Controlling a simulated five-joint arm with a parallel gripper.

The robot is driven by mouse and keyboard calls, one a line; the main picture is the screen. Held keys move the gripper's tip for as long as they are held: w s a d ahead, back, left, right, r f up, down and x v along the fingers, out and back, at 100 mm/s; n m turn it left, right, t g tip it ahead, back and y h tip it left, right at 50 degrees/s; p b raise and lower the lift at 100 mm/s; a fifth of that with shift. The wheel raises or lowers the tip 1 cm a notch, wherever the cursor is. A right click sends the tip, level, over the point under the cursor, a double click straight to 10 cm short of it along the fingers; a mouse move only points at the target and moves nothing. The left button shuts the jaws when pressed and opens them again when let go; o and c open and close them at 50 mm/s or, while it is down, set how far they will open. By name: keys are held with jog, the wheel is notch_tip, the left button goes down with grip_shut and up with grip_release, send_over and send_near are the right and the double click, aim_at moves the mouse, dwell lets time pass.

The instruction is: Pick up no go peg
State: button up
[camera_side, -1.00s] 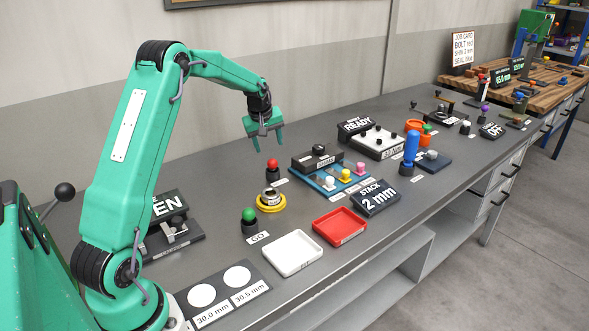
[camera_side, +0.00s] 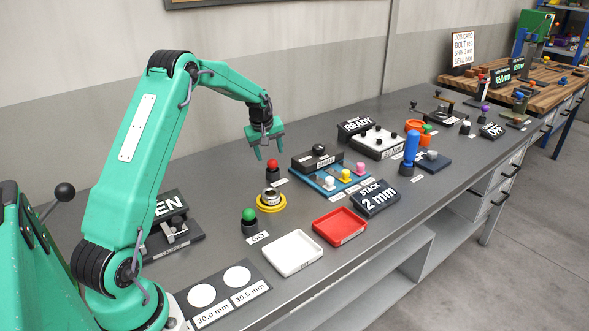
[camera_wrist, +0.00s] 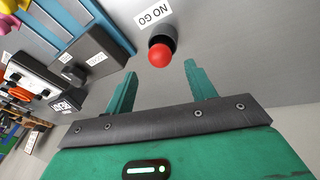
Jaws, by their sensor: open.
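The no go peg (camera_side: 272,165) has a red ball top and stands upright in a dark round base on the bench. In the wrist view the red-topped peg (camera_wrist: 161,53) is beside a label reading NO GO, just beyond the fingertips and roughly between them. My gripper (camera_side: 270,154) is open and empty, its fingers pointing down just above the peg. In the wrist view my gripper (camera_wrist: 160,75) shows its two fingers spread well apart. Whether a finger touches the peg cannot be told.
A green-topped GO peg (camera_side: 249,215) and a yellow ring piece (camera_side: 271,201) stand nearer the front. A blue tray (camera_side: 327,186) with coloured knobs and a dark block (camera_side: 318,162) are close on the right. White (camera_side: 292,266) and red (camera_side: 352,238) trays lie in front.

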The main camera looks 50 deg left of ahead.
aim_at(271, 160)
jog(key=shift+x, duration=2.3)
jog(key=shift+c, duration=0.4)
jog(key=c, duration=1)
